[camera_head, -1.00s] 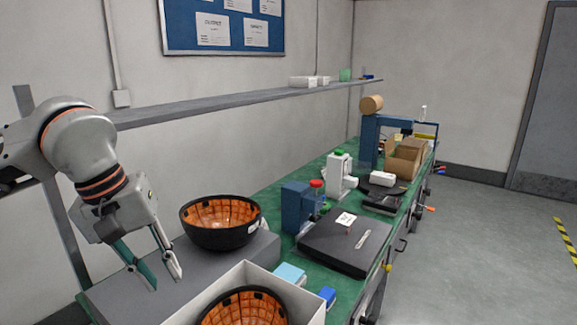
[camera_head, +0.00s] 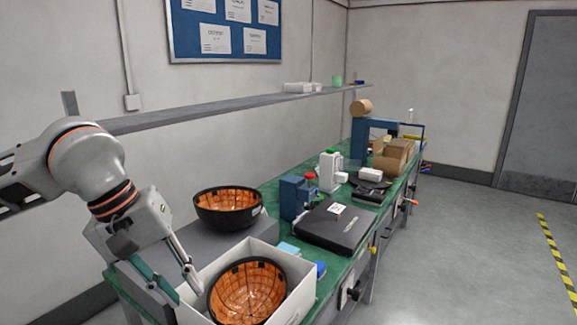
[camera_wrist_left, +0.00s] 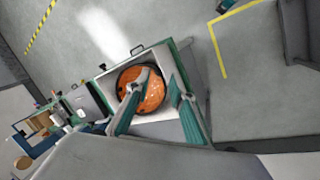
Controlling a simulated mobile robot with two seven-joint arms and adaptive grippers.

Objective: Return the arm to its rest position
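My left arm comes in from the left in the head view, and my left gripper (camera_head: 187,284) is above the left side of a white open box (camera_head: 302,272). Its two fingers are apart with nothing between them. The left wrist view also shows the gripper (camera_wrist_left: 152,92) open, its fingers in front of the box. An orange-lined black bowl (camera_head: 247,290) lies in the box and also shows in the left wrist view (camera_wrist_left: 141,92). My right gripper is in neither view.
A second orange-lined bowl (camera_head: 228,208) stands on a grey block (camera_head: 185,262). A black flat case (camera_head: 333,226), a blue device (camera_head: 292,196) and cardboard boxes (camera_head: 393,157) line the green bench. A shelf (camera_head: 215,105) runs along the wall above. The floor at right is clear.

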